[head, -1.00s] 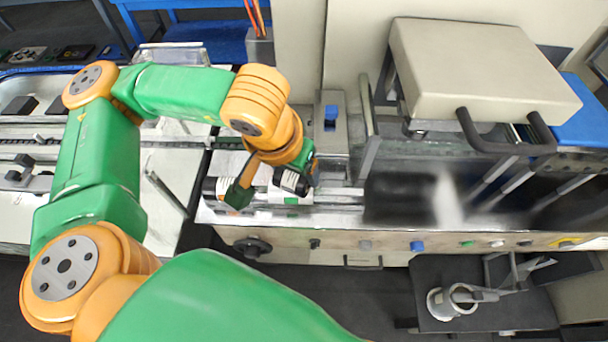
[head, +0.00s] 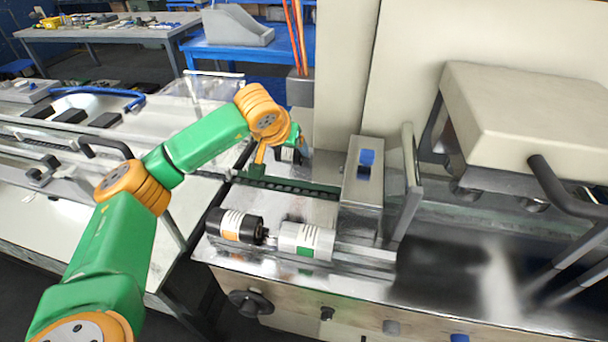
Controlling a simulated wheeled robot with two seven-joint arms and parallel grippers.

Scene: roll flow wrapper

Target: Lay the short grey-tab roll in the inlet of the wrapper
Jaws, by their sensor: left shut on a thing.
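My left gripper (head: 280,160) is at the back of the machine's left end, above the black chain strip. It is shut on a small dark-ended piece (head: 290,155), likely a roll. The fingers hide most of it, and its tab colour cannot be seen. A black-and-white roll with an orange tab (head: 236,225) and a silver-white roll with a green tab (head: 306,240) lie end to end on the wrapper's front metal bed (head: 362,262), nearer me than the gripper. My right gripper is not in view.
The beige wrapper head (head: 530,110) overhangs the dark bed further right. A black chain strip (head: 310,188) runs behind the rolls. Knobs line the front panel.

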